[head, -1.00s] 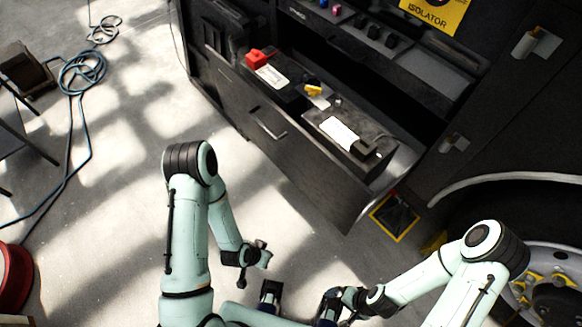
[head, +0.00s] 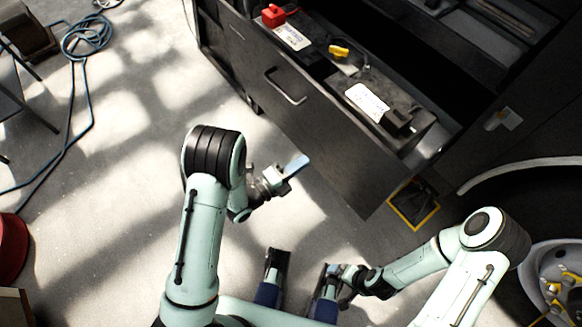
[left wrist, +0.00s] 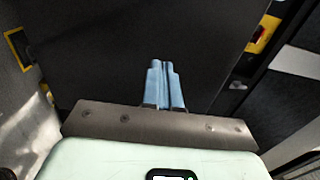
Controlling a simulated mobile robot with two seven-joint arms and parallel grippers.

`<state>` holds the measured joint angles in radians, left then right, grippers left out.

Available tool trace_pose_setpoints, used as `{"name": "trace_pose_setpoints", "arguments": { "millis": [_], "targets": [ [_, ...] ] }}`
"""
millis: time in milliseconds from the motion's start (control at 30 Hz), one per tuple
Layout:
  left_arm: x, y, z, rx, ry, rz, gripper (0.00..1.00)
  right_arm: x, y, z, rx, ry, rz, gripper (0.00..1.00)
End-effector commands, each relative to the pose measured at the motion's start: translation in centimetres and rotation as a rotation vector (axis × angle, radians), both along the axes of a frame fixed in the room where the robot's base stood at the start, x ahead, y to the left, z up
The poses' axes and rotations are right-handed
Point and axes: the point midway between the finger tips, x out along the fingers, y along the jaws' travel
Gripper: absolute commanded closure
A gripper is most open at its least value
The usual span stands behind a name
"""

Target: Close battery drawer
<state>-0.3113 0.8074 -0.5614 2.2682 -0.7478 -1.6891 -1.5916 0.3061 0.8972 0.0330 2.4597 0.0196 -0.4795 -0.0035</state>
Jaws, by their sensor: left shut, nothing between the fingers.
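The battery drawer (head: 318,128) is a dark drawer with a metal handle (head: 285,87) on its front. It stands pulled out from the cabinet, with batteries (head: 378,106) inside. My left gripper (head: 298,164) is in front of the drawer front, below the handle in the head view, apart from the handle. Its blue fingers (left wrist: 165,84) are together and empty in the left wrist view, pointing at a dark panel; contact cannot be told. My right gripper (head: 340,283) is low in the head view, far from the drawer, and its fingers are unclear.
A red battery cap (head: 273,15) and a yellow part (head: 339,51) sit in the drawer. A yellow-edged floor plate (head: 414,204) lies by the drawer's right end. A wheel (head: 553,287) stands at right. Blue hose (head: 88,40) lies at far left. Floor left of the drawer is clear.

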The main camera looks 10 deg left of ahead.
Motion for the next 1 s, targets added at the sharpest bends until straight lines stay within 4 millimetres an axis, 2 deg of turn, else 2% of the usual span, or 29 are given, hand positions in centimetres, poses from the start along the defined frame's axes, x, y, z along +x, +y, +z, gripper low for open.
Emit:
{"name": "trace_pose_setpoints", "arguments": {
  "millis": [200,400,600,1000],
  "targets": [
    [3.7,-3.0,-0.1,0.000,0.000,-0.003,1.00,0.3,-0.1,-0.3,-0.004,-0.007,-0.003,0.00],
    [6.0,-4.8,-0.1,0.001,0.001,-0.002,1.00,0.6,-0.3,-0.6,-0.007,-0.015,-0.007,0.00],
    [6.9,-5.4,-0.1,0.001,0.003,0.000,1.00,0.7,-0.3,-0.6,-0.009,-0.019,-0.008,0.00],
    [7.0,-5.5,-0.1,0.000,0.002,0.000,1.00,0.8,-0.4,-0.7,-0.010,-0.020,-0.008,0.00]
  ]
}}
